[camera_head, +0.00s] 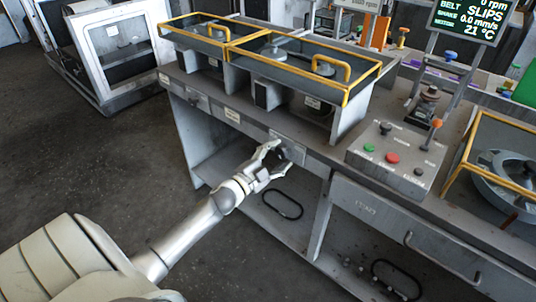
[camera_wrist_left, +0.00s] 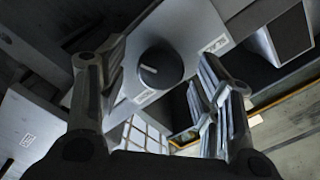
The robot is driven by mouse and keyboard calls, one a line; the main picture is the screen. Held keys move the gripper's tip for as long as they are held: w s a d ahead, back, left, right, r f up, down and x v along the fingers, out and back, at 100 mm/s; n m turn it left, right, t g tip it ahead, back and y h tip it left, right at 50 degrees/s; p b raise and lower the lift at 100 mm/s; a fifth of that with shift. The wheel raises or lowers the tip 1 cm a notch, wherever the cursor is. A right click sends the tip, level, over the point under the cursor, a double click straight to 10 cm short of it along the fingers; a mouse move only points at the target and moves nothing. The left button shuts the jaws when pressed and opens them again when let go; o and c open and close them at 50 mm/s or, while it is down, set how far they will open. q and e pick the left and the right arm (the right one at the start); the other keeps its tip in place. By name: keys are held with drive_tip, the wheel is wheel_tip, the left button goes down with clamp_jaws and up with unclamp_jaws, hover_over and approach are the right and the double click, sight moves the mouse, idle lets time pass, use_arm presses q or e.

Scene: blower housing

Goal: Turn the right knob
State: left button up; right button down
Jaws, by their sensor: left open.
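A black round knob (camera_wrist_left: 160,68) with a white pointer line sits on a light grey plate (camera_wrist_left: 187,30) in the left wrist view. In the head view the plate (camera_head: 266,134) is on the bench front, and the knob there is mostly hidden by my fingers. My left gripper (camera_head: 277,158) is open at the plate. In the left wrist view its two fingers (camera_wrist_left: 163,86) stand on either side of the knob, with gaps visible between them and it. My right gripper is in neither view.
Above the plate are yellow-framed covers (camera_head: 290,62) on the bench. To the right stand a control box (camera_head: 397,160) with buttons and a drawer (camera_head: 366,210). Below is an open shelf with a black oval loop (camera_head: 282,204). The floor (camera_head: 70,160) at left is clear.

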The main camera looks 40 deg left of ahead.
use_arm(q)
drive_tip(key=s, duration=1.1)
drive_tip(key=shift+s+a, duration=0.35)
drive_tip(key=shift+a, duration=0.1)
drive_tip(key=s+d+f+n+g+y, duration=0.1)
drive_tip(key=s+f+n+g, duration=0.3)
drive_tip(key=f, duration=1.1)
drive_tip(key=s+f+n+g+y, duration=0.1)
drive_tip(key=s+f+n+g, duration=0.15)
drive_tip(key=s+f, duration=0.85)
drive_tip(key=s+d+f+n+g, duration=0.1)
drive_tip(key=s+d+f+g, duration=0.4)
drive_tip(key=s+f, duration=0.7)
drive_tip(key=s+d+f+n+g, duration=0.1)
drive_tip(key=s+d+f+g, duration=0.4)
drive_tip(key=s+d+f, duration=0.4)
drive_tip(key=s+f+p, duration=0.1)
drive_tip(key=s+f, duration=0.1)
drive_tip(key=s, duration=0.2)
drive_tip(key=shift+f+h, duration=0.35)
drive_tip(key=shift+h, duration=0.05)
drive_tip(key=shift+d+n+g, duration=0.1)
drive_tip(key=shift+n+g, duration=0.15)
